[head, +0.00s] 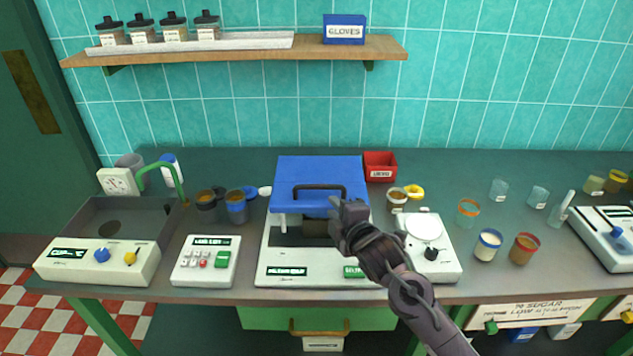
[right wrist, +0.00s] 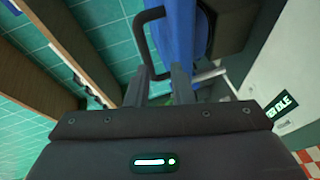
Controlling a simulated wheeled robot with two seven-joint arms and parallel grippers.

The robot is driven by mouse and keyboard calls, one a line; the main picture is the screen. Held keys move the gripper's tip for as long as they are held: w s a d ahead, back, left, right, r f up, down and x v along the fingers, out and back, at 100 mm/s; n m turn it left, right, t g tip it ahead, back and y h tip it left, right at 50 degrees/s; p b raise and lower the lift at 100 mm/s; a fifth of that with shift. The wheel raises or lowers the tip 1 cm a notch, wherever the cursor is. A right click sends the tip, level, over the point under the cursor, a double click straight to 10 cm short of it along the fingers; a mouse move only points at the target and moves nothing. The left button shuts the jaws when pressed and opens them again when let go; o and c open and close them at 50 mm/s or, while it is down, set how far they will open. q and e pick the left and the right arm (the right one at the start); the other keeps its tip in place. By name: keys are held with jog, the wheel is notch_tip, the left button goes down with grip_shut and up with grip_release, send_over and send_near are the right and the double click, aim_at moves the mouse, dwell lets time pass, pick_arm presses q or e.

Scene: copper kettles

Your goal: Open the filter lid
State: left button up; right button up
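The filter lid (head: 318,173) is a blue cover with a black bar handle (head: 318,188) on the white machine (head: 285,262). A dark opening shows below the lid's front edge, so it looks at least partly raised; how far I cannot tell. My right gripper (head: 340,212) is at the lid's front right, by the handle's right end. In the right wrist view, its fingers (right wrist: 157,88) stand apart, with the end of the black handle (right wrist: 143,42) near the gap between them. The blue lid (right wrist: 182,35) is close beside it. Contact is unclear. My left gripper is not in view.
A white scale (head: 440,258) stands right of the machine, with a brown-filled cup (head: 397,197) behind. A keypad box (head: 205,262) is to the left. A red bin (head: 380,166) stands behind the lid's right side. A wooden shelf (head: 250,54) runs above.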

aim_at(321, 189)
jog(key=shift+n+t, duration=0.3)
jog(key=shift+n, duration=0.2)
jog(key=w, duration=0.1)
jog(key=w+a+r, duration=0.1)
jog(key=w+p, duration=0.1)
jog(key=shift+w+a+r, duration=0.15)
jog(key=shift+a+r, duration=0.1)
jog(key=shift+a, duration=0.1)
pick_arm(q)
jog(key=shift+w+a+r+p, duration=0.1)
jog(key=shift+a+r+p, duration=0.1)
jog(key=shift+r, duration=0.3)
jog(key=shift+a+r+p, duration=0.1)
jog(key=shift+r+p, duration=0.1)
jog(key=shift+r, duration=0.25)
pick_arm(e)
jog(key=shift+x, duration=2.6)
jog(key=shift+f, duration=0.2)
jog(key=shift+c, duration=0.4)
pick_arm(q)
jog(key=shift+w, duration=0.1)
pick_arm(e)
grip_shut()
